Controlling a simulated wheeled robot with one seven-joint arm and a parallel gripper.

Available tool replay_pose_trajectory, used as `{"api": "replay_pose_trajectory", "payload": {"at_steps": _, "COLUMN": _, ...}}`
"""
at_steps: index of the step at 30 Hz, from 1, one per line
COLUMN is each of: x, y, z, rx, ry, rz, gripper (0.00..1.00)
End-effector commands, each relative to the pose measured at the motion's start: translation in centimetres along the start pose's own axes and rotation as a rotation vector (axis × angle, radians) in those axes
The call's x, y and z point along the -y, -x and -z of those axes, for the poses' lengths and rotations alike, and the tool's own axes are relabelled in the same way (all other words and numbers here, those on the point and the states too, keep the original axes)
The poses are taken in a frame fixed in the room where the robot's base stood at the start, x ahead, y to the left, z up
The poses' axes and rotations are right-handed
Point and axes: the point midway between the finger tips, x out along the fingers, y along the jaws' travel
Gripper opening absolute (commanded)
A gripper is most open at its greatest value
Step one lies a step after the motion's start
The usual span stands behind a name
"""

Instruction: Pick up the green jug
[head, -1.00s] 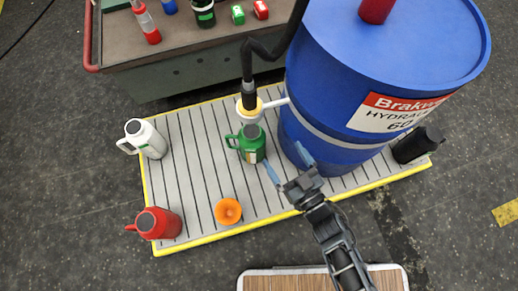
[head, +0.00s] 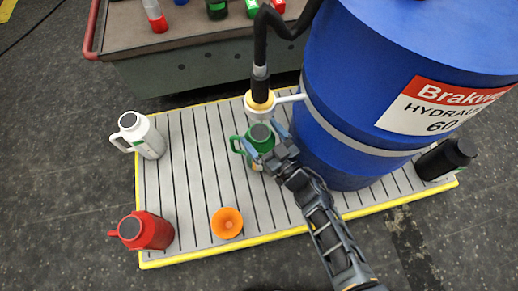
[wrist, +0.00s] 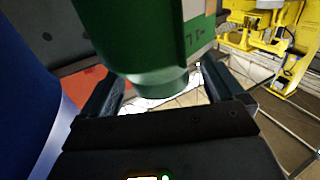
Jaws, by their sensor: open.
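The green jug (head: 260,138) stands upright on the slatted platform, under the nozzle of the black hose and beside the blue drum. Its handle points left in the head view. My gripper (head: 266,142) is open at the jug and partly covers its lower front in the head view. In the wrist view the green jug (wrist: 140,45) fills the upper middle, with one finger of my gripper (wrist: 165,95) on either side of its lower end. I cannot tell whether the fingers touch it.
The blue drum (head: 345,120) stands close on the right. The hose nozzle (head: 260,101) hangs right above the jug. A white jug (head: 145,138), a red jug (head: 150,231) and an orange funnel (head: 227,222) stand on the platform (head: 195,165). A black jug (head: 440,160) is right of the drum.

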Motion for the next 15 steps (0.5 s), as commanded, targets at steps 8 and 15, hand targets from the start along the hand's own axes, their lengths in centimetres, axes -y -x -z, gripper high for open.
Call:
{"api": "replay_pose_trajectory", "payload": {"at_steps": 8, "x": 0.04, "y": -1.47, "z": -0.03, "rx": 0.001, "ry": -0.001, "rz": 0.0, "gripper": 0.95}}
{"api": "replay_pose_trajectory", "payload": {"at_steps": 15, "x": 0.02, "y": -1.43, "z": -0.02, "rx": 0.001, "ry": -0.001, "rz": 0.0, "gripper": 0.84}}
